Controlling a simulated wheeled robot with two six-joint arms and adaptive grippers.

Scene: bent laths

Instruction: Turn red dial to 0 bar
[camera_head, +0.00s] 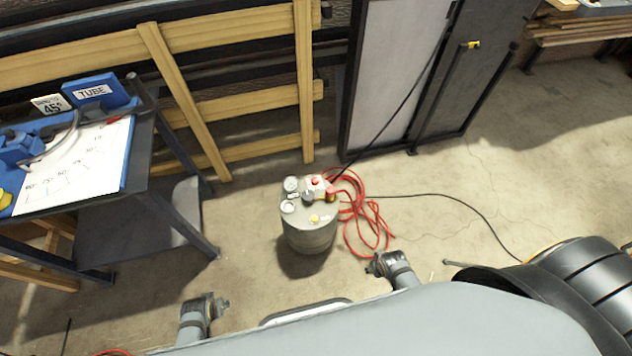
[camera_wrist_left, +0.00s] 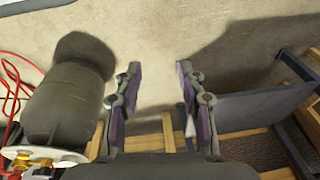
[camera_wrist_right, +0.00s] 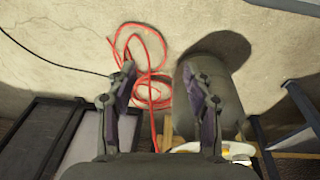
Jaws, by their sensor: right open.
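A grey compressor tank (camera_head: 310,232) stands upright on the floor, with gauges and fittings on top. A small red knob-like part (camera_head: 331,190) sits at the top's right side, and another red part (camera_head: 316,181) is on a pale box beside it. I cannot tell which is the dial, and no scale is readable. My left gripper (camera_head: 222,303) is left of and nearer than the tank; it is open and empty in the left wrist view (camera_wrist_left: 158,78). My right gripper (camera_head: 374,265) is right of and nearer than the tank, open and empty in the right wrist view (camera_wrist_right: 157,80).
A red hose (camera_head: 372,225) lies coiled right of the tank, with a black cable (camera_head: 440,196) beyond. A workbench (camera_head: 138,165) stands at left. A wooden rack (camera_head: 230,100) and grey panels (camera_head: 400,80) stand behind. Floor around the tank's front is clear.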

